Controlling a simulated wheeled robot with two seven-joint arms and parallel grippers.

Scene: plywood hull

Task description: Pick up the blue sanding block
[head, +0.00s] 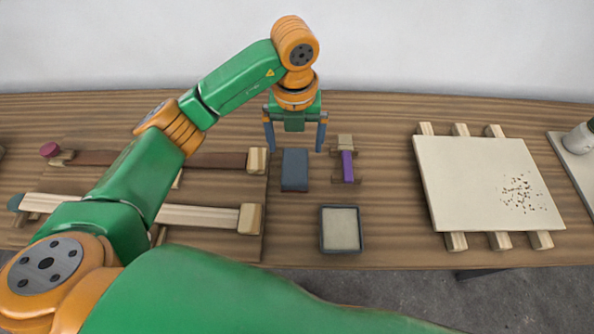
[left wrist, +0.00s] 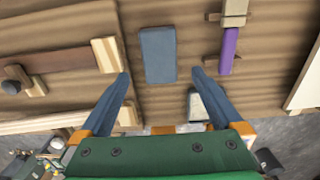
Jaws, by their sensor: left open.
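The blue sanding block (head: 295,170) lies on the wooden table, left of a purple-handled tool. It also shows in the left wrist view (left wrist: 157,55), near the top centre. My left gripper (head: 295,150) is open above the table at the block's far end, its two fingers spread wider than the block. In the left wrist view my left gripper (left wrist: 160,78) has one blue finger to each side of the block's near end, with nothing between them touching the block. My right gripper is not in view.
A purple-handled tool (head: 347,166) lies close to the block's right. A grey-rimmed tray (head: 323,230) sits in front. Wooden clamps or bars (head: 247,218) lie left. A pale panel (head: 470,185) rests on battens at right. The table's front edge is near the tray.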

